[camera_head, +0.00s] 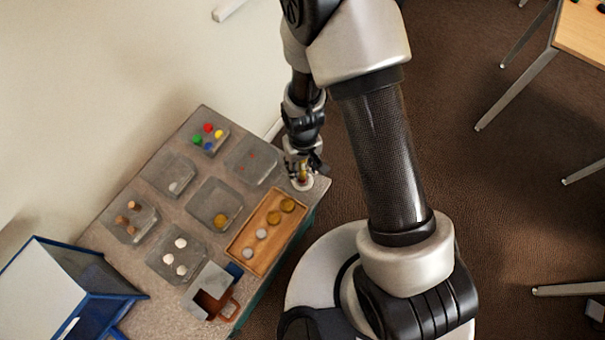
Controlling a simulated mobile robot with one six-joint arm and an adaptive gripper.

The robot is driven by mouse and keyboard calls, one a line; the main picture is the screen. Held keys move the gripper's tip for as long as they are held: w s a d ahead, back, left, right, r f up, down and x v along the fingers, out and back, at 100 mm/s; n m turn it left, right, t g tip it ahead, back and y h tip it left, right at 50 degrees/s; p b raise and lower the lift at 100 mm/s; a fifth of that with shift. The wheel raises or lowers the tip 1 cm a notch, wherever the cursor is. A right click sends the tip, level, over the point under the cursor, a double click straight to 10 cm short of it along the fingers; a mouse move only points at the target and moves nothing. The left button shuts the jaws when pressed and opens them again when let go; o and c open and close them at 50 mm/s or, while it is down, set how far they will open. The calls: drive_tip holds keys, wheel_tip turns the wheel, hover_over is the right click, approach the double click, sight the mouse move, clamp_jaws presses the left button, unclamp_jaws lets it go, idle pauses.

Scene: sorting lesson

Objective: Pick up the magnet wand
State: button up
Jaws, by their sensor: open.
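My gripper (303,168) points down over the back right corner of the grey table. It is open. Between or just behind its fingers shows a small upright yellowish piece that may be the magnet wand (302,176); it stands on or above a pale round base (303,184). The fingers hide much of it, and I cannot tell whether they touch it. No other wand shows clearly.
Several clear trays stand on the table, one with coloured balls (208,129), one with corks (122,220). A wooden tray (245,233) with round discs lies close by the gripper.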

drive_tip(key=shift+c, duration=0.2)
clamp_jaws()
drive_tip(key=shift+r, duration=0.1)
idle(0.5)
